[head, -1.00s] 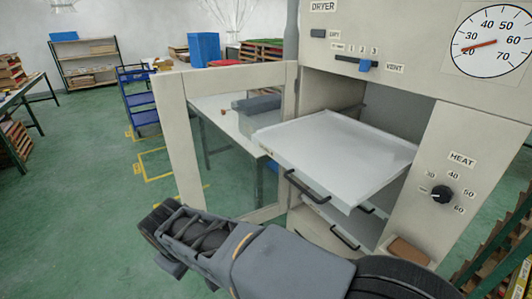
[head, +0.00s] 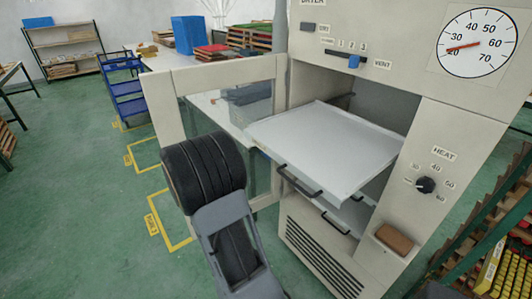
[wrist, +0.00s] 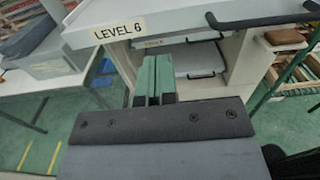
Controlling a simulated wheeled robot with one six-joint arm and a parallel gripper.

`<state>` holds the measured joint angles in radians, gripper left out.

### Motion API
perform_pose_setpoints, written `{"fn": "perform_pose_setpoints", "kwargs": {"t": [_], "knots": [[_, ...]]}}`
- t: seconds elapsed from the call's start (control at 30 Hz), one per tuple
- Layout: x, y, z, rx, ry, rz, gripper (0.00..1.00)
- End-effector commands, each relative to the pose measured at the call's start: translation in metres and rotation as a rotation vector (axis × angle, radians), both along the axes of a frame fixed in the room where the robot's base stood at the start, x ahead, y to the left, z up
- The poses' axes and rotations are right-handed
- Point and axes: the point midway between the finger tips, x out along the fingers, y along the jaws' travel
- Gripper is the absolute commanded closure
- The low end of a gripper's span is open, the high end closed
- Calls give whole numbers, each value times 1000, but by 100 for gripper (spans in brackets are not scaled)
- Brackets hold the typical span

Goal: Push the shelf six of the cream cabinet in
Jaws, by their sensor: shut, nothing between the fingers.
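The cream cabinet (head: 310,203) is the dryer, with its door (head: 167,100) swung open to the left. A white shelf (head: 325,145) sticks far out of its opening, with a black handle (head: 299,182) on its front. In the wrist view, the shelf front (wrist: 180,22) carries a "LEVEL 6" label (wrist: 118,29) and a black handle (wrist: 265,19). My gripper (wrist: 155,62) is shut and empty, its fingers together just below the shelf front in the picture. I cannot tell whether they touch it. The gripper is not visible in the head view.
Lower shelves (head: 352,214) with black handles sit under the pulled-out one. A heat knob (head: 425,185) is on the cabinet's right side. A table (head: 215,108) stands behind the door, a blue cart (head: 124,95) further left. Green floor (head: 60,210) at left is clear.

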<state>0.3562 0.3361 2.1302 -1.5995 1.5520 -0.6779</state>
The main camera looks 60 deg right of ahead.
Motion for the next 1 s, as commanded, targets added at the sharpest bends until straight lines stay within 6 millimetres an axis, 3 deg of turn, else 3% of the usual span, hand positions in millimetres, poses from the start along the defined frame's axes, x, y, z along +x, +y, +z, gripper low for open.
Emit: {"fn": "perform_pose_setpoints", "kwargs": {"t": [0.3,0.5,0.7,1.0], "knots": [[-21,-58,2,2,-2,-5,100],[-29,-84,1,3,-2,-3,100],[-33,-98,1,2,-3,-1,100],[-34,-102,0,2,-4,0,100]]}}
